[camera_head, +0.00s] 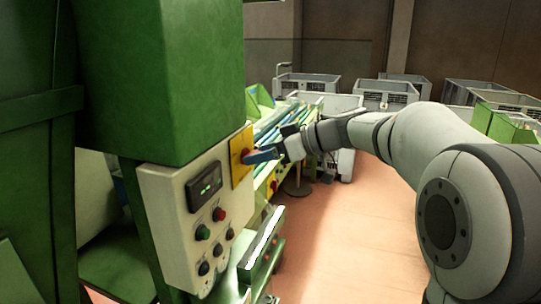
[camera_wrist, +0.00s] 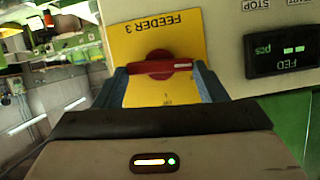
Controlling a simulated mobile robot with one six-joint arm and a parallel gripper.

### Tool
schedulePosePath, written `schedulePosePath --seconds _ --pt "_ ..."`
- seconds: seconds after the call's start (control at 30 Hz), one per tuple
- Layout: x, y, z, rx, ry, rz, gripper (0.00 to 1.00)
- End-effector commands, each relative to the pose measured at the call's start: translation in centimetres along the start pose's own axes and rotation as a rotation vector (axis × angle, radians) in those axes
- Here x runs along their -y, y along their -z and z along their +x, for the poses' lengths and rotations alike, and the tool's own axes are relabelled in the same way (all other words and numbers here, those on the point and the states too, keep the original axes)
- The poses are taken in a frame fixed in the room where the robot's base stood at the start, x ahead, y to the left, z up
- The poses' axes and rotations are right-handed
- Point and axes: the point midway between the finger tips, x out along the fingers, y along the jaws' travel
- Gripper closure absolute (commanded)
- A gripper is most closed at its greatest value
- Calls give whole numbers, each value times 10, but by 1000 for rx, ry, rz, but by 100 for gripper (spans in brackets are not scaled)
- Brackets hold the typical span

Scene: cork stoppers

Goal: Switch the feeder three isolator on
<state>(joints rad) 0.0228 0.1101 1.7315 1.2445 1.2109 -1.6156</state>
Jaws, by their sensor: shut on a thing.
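The feeder three isolator is a red rotary handle (camera_wrist: 160,66) on a yellow plate (camera_wrist: 185,32) that reads FEEDER 3, upside down in the wrist view. The handle's bar lies across that picture, nearly level. My gripper (camera_wrist: 162,72) has its two blue fingers at the two ends of the bar, shut on it. A small mark on the plate between the fingers is too faint to read. In the head view the yellow plate (camera_head: 236,158) sits at the panel's right edge, and my gripper (camera_head: 258,156) reaches it from the right, hiding part of the handle.
The cream control panel (camera_head: 175,215) carries a display (camera_head: 205,187), a red button (camera_head: 219,214), a green button (camera_head: 202,233) and several dark knobs below. Green machine housing (camera_head: 165,80) rises above the panel. Grey crates (camera_head: 306,84) stand behind. Open floor (camera_head: 340,240) lies to the right.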

Motion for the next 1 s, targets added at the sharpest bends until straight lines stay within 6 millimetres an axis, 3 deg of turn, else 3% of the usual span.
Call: schedulePosePath --seconds 1.0 --pt "-10 -2 4 0 363 844 57"
